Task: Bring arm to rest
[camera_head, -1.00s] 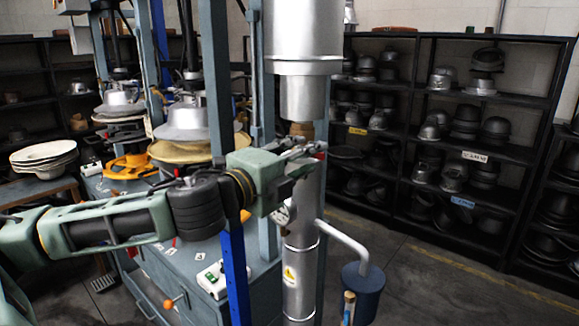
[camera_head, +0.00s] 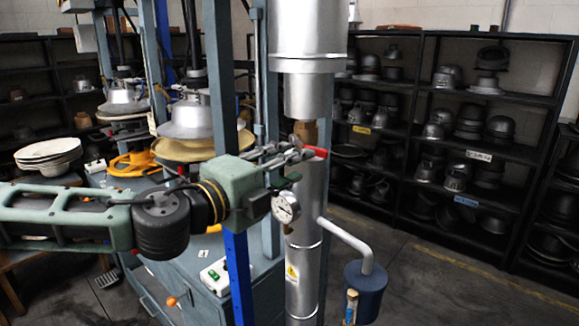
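My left arm (camera_head: 75,217) comes in from the left, roughly level, with its green wrist in front of the blue press frame. My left gripper (camera_head: 290,155) points right, close to the silver vertical pipe (camera_head: 304,255) and overlapping a red-tipped lever (camera_head: 316,152) in the picture. I cannot tell whether the fingers touch the lever or how far apart they are. A round pressure gauge (camera_head: 285,207) shows just below and right of the wrist. My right gripper is out of view.
Hat presses with metal domes (camera_head: 190,118) stand behind the arm. A control box (camera_head: 216,277) sits on the blue-grey cabinet below. A blue canister (camera_head: 366,290) hangs from the pipe's side branch. Shelves of hat moulds (camera_head: 470,130) line the back. Floor at right is open.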

